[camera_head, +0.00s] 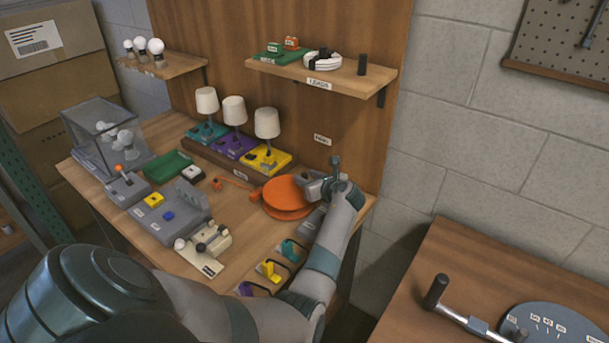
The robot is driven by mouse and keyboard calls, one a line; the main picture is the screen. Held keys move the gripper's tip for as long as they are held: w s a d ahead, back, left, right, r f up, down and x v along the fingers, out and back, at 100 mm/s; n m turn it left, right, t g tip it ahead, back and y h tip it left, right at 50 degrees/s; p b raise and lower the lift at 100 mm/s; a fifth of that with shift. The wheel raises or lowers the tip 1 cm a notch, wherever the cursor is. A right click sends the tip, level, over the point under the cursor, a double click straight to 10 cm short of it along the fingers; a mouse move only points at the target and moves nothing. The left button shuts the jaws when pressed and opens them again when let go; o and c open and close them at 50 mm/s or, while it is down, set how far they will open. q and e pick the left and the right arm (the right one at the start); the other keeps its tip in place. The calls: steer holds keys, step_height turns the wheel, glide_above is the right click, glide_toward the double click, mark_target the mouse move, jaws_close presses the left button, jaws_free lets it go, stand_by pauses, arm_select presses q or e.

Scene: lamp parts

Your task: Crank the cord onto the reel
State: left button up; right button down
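The orange reel (286,194) lies flat at the right end of the workbench. An orange cord piece (236,184) extends left from it along the bench. My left arm reaches across from the lower left, and my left gripper (326,187) is at the right edge of the reel. A small upright dark-grey piece (335,162) shows just above the gripper; it may be the crank handle. The fingertips are too small and partly hidden, so I cannot tell whether they are closed on it. My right gripper is out of view.
Three lamps (234,112) stand at the back of the bench. A grey fixture (170,210), a beige fixture (205,246) and coloured parts (270,270) occupy the front. A shelf (320,78) hangs above. A second table (480,260) with a dial stands right.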

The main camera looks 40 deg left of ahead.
arm_select(q)
steer(key=shift+x, duration=1.1)
jaws_close()
